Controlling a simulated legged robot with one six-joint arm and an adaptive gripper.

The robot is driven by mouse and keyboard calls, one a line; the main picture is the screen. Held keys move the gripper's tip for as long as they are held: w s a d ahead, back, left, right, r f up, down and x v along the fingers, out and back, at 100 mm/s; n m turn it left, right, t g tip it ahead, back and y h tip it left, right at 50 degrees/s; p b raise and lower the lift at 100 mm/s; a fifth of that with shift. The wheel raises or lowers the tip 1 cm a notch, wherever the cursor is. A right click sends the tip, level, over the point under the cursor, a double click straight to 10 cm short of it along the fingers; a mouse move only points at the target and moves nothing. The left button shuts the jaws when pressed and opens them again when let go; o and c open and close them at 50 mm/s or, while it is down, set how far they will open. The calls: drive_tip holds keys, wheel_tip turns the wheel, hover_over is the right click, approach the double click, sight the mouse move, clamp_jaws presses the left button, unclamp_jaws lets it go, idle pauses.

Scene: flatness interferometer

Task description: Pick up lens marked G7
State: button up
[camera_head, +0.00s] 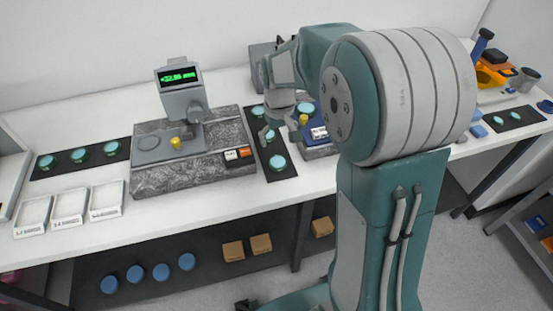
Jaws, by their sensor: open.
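Several round teal lenses lie on dark mats. One mat (283,166) at the middle of the bench holds a lens (277,162) at its front, with others farther back beside my gripper. Another mat (40,172) at the left holds a row of lenses (79,155). A third mat (497,127) at the right holds more lenses (514,117). No marking is readable on any lens, so I cannot tell which is G7. My gripper (284,130) is open above the middle mat and partly covers it. I see nothing held.
The interferometer (182,100) stands on a granite block (150,182) left of the middle mat. A blue-topped device (318,137) is close on the right, partly behind my arm. White trays (69,206) line the bench's front left. Bare bench lies in front of the middle mat.

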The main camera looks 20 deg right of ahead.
sight(278, 160)
wheel_tip(278, 160, down, 2)
drive_tip(key=shift+f, duration=0.1)
drive_tip(key=shift+s+a+f, duration=0.1)
drive_tip(key=shift+s+f, duration=0.05)
drive_tip(key=shift+f, duration=0.75)
drive_tip(key=shift+s+a+f, duration=0.1)
drive_tip(key=shift+s+f, duration=0.05)
drive_tip(key=shift+f, duration=0.75)
drive_tip(key=shift+s+a+f, duration=0.1)
drive_tip(key=shift+s+f, duration=0.05)
drive_tip(key=shift+f, duration=0.75)
drive_tip(key=c, duration=1.1)
